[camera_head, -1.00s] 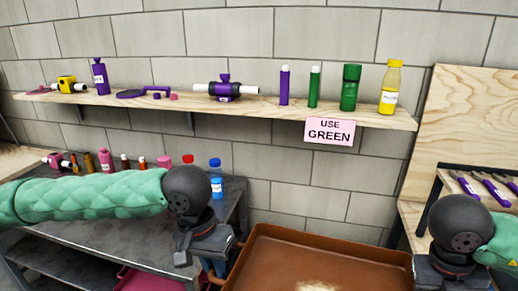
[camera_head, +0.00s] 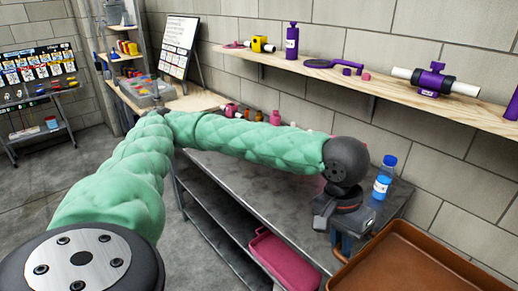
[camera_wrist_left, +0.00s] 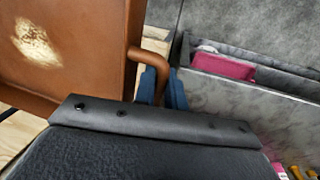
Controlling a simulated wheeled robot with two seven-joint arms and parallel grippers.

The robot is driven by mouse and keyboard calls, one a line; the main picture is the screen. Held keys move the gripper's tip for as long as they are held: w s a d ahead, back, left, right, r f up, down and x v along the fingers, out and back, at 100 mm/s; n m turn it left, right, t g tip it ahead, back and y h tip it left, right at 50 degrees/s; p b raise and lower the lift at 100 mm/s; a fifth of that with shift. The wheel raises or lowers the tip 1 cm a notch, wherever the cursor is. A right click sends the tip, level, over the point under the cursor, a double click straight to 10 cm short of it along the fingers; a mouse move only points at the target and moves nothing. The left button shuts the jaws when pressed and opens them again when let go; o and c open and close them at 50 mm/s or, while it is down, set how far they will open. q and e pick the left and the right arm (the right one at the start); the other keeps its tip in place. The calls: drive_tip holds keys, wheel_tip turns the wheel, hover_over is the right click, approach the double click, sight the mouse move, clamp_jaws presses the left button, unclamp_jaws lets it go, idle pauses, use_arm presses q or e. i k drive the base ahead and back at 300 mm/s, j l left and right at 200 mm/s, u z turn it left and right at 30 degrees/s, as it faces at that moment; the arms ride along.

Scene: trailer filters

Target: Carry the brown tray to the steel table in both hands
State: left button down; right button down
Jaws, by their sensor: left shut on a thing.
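The brown tray (camera_head: 412,262) is at the lower right of the head view, partly cut off by the picture's edge. It also fills the left of the wrist view (camera_wrist_left: 85,80), with a pale worn patch on its floor. My left gripper (camera_head: 345,247) is at the tray's left side. In the wrist view its blue fingers (camera_wrist_left: 163,88) are shut around the tray's brown handle (camera_wrist_left: 150,60). The steel table (camera_head: 260,185) stands left of the tray, under my left forearm.
A pink bin (camera_head: 283,262) sits on a lower shelf. A wooden wall shelf (camera_head: 385,88) holds purple items. Open floor lies to the left.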

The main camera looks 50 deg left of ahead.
sight(254, 169)
drive_tip(key=i+j, duration=0.15)
drive_tip(key=j, duration=0.3)
drive_tip(key=i+j+u, duration=0.1)
drive_tip(key=j, duration=0.35)
drive_tip(key=i+j, duration=0.15)
drive_tip(key=j, duration=0.3)
drive_tip(key=i+j+u, duration=0.1)
drive_tip(key=j, duration=0.35)
drive_tip(key=i+j, duration=0.25)
drive_tip(key=j, duration=0.15)
drive_tip(key=i+j, duration=0.15)
drive_tip(key=j, duration=0.3)
drive_tip(key=i+j+u, duration=0.1)
drive_tip(key=j, duration=0.3)
drive_tip(key=i+j, duration=0.25)
drive_tip(key=j, duration=0.15)
drive_tip(key=j+u, duration=0.05)
